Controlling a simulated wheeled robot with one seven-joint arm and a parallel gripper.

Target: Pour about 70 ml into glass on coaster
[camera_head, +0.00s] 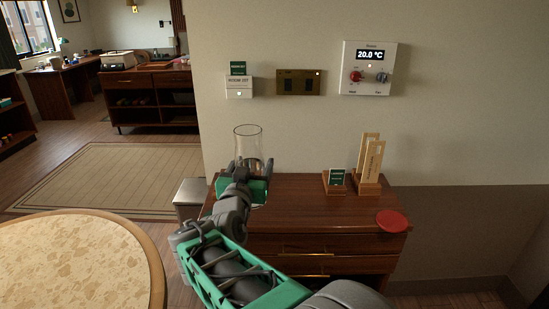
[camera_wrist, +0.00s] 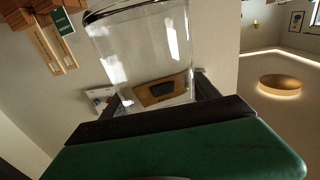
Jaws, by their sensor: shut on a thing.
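My gripper (camera_head: 254,170) is shut on a tall clear glass vessel (camera_head: 247,142), held roughly upright at the left end of the wooden cabinet. In the wrist view the same clear vessel (camera_wrist: 140,45) stands between the fingers (camera_wrist: 160,98), with the wall showing through it. I cannot make out any liquid in it. A round red coaster (camera_head: 392,221) lies at the right front corner of the cabinet top. No glass shows on the coaster. My gripper hides the lower part of the vessel, so I cannot tell whether it touches the cabinet.
The wooden cabinet (camera_head: 300,218) has a small dark card holder (camera_head: 337,182) and a wooden stand with upright tags (camera_head: 369,170) at the back. A round table (camera_head: 75,265) is at the lower left. A grey bin (camera_head: 189,194) stands beside the cabinet. The cabinet's middle front is clear.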

